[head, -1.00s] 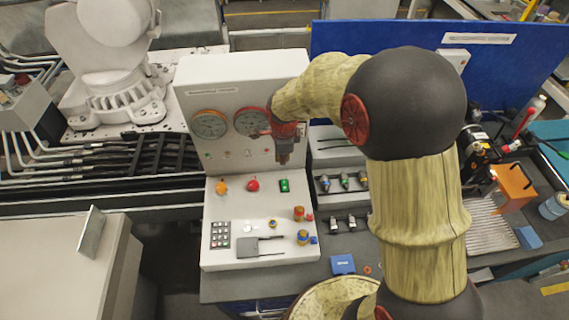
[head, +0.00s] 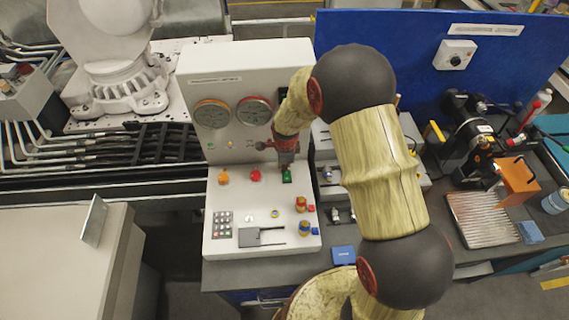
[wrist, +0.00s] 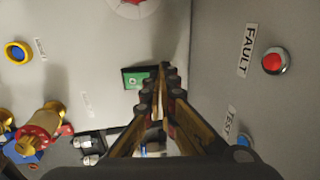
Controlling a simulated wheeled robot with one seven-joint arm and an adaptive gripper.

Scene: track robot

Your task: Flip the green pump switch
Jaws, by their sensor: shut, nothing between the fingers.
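The green pump switch (head: 287,176) is a small green rectangle at the right of the console's sloped desk, beside the red mushroom button. It also shows in the wrist view (wrist: 136,79), just left of the fingertips. My gripper (head: 285,167) is shut and empty, pointing down at the switch. In the wrist view my gripper (wrist: 162,68) has its tips together at the switch's right edge. I cannot tell whether they touch it. The switch's label and rocker position are too small to read.
The console's upright panel (head: 228,90) with gauges rises close behind. A keypad (head: 221,224) and coloured valves (head: 302,205) are nearer me. A red FAULT button (wrist: 274,61) shows on the panel.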

